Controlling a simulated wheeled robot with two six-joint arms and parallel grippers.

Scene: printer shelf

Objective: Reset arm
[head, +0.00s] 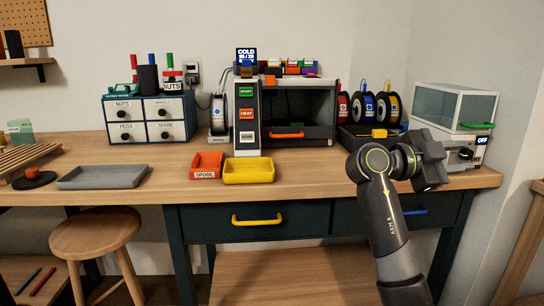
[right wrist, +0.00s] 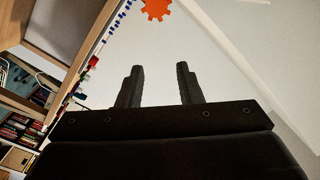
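My right arm rises from the lower right of the head view, and its right gripper (head: 432,160) is at the right part of the workbench (head: 340,176), in front of the white box with the "OFF" display. In the right wrist view the right gripper (right wrist: 158,88) shows two dark fingers standing apart with nothing between them. The left arm and left gripper are not in the head view.
A printer (head: 290,115) stands mid-bench. An orange tray (head: 207,166), a yellow tray (head: 248,171) and a grey tray (head: 103,177) lie before it. Drawers with labels (head: 150,118) stand left; spools (head: 363,107) and a glass-fronted box (head: 453,106) stand right. A stool (head: 96,231) is at lower left.

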